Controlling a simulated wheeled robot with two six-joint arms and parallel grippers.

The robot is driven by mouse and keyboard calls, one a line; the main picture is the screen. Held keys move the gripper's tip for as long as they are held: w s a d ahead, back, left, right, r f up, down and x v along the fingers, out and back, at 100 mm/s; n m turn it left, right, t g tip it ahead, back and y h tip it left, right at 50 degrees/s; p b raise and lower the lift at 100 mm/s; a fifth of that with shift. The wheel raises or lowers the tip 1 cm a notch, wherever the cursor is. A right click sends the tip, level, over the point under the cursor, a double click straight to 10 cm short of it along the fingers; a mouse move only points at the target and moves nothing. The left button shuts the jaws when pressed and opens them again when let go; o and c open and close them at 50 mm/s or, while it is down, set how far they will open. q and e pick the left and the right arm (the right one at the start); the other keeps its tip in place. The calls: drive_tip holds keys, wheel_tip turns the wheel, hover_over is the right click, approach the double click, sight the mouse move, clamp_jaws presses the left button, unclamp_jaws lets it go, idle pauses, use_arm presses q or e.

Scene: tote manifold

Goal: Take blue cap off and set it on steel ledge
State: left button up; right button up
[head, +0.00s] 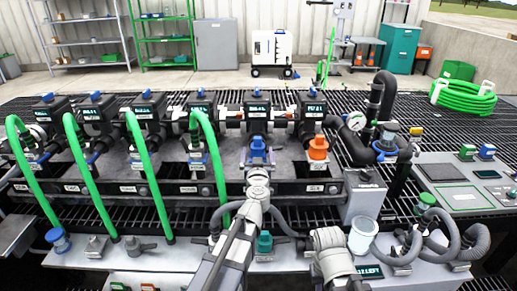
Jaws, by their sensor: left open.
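The blue cap (257,145) sits on a front port of the manifold, just left of an orange cap (318,149). My left gripper (257,163) reaches up from the bottom middle. It is open, with its fingers right at the lower part of the blue cap. Whether they touch it is hard to tell. The steel ledge (180,257) runs along the front, below the manifold.
Several green hoses (88,180) arch down left of my arm. On the ledge stand a blue fitting (58,240), a teal fitting (265,242) and a white cup (362,234). Grey ribbed hoses (432,240) lie at the right. The ledge has bare room left of my arm.

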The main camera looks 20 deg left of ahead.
sight(258, 147)
use_arm(q)
drive_tip(key=shift+x, duration=2.85)
drive_tip(key=shift+d+f, duration=0.15)
drive_tip(key=c, duration=1.5)
